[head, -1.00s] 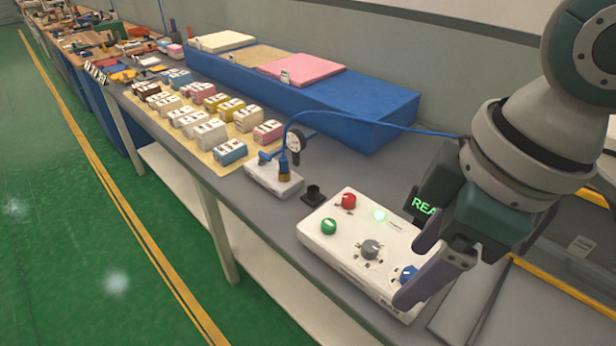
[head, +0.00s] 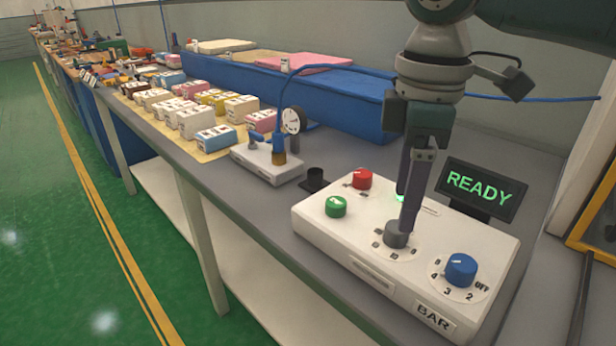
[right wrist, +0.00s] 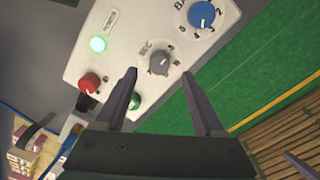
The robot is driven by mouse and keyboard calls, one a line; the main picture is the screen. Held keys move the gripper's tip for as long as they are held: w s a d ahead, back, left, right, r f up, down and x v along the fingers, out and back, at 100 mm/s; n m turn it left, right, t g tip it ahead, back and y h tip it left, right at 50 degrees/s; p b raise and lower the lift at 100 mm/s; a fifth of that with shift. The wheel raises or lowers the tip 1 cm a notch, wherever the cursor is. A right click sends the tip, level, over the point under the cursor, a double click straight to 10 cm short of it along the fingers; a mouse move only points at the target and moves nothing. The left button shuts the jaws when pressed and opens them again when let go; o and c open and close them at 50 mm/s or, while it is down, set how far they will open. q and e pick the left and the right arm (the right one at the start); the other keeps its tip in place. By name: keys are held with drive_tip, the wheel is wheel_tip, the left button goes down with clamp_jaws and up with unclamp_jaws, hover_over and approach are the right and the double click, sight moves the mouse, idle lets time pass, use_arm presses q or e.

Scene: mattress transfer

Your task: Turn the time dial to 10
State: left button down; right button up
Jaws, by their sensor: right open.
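The grey time dial (head: 396,238) sits at the middle of the white control box (head: 335,238), with small marks around it. In the right wrist view the grey dial (right wrist: 159,62) shows beside a "SEC" label, and I cannot read its setting. My right gripper (head: 408,208) points down over the dial, and its fingers hide part of it in the head view. In the right wrist view the gripper (right wrist: 159,74) is open, with one fingertip to each side of the dial. I cannot tell whether they touch it. My left gripper is not in view.
The box also carries a blue BAR dial (head: 461,270), a red knob (head: 362,179) and a green knob (head: 336,206). A screen reading READY (head: 480,187) stands behind it. A gauge unit (head: 268,163) and a small black holder (head: 315,180) are to the left.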

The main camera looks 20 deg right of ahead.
sight(397, 234)
drive_tip(key=shift+w+f, duration=0.15)
drive_tip(key=shift+f, duration=2.15)
clamp_jaws()
